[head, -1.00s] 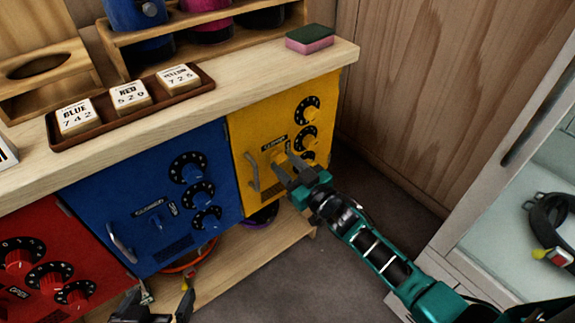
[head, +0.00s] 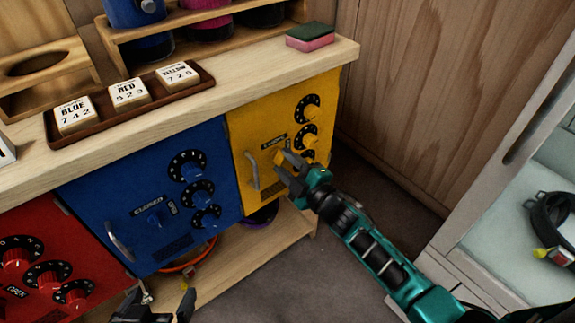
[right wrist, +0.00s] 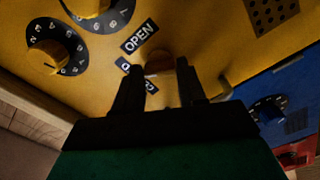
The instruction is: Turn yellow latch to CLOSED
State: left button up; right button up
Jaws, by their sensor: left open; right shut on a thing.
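The yellow latch (head: 278,157) is a small knob on the front of the yellow cabinet door (head: 253,122), under a small dark label. My right gripper (head: 281,163) is at the door, shut on the latch, and partly hides it. In the right wrist view the latch (right wrist: 160,63) shows between the gripper's two dark fingers (right wrist: 158,80). A label reading OPEN (right wrist: 139,37) is beside it, and a second label (right wrist: 133,76) is partly hidden by a finger. My left gripper (head: 167,300) is open and empty at the bottom left of the head view.
Black-ringed dials (head: 307,108) and a vertical handle (head: 252,171) flank the latch. Blue (head: 140,180) and red (head: 35,225) doors are to the left. A tray of number cards (head: 130,113) and a sponge (head: 311,37) lie on the counter. Open floor (head: 345,240) lies right of the cabinet.

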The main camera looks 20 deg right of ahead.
jog(key=n+b, duration=0.1)
jog(key=n, duration=0.4)
jog(key=shift+n, duration=0.4)
dwell(0.4)
jog(key=o, duration=1.1)
jog(key=shift+c, duration=0.2)
jog(key=p+v, duration=0.1)
jog(key=v, duration=1.2)
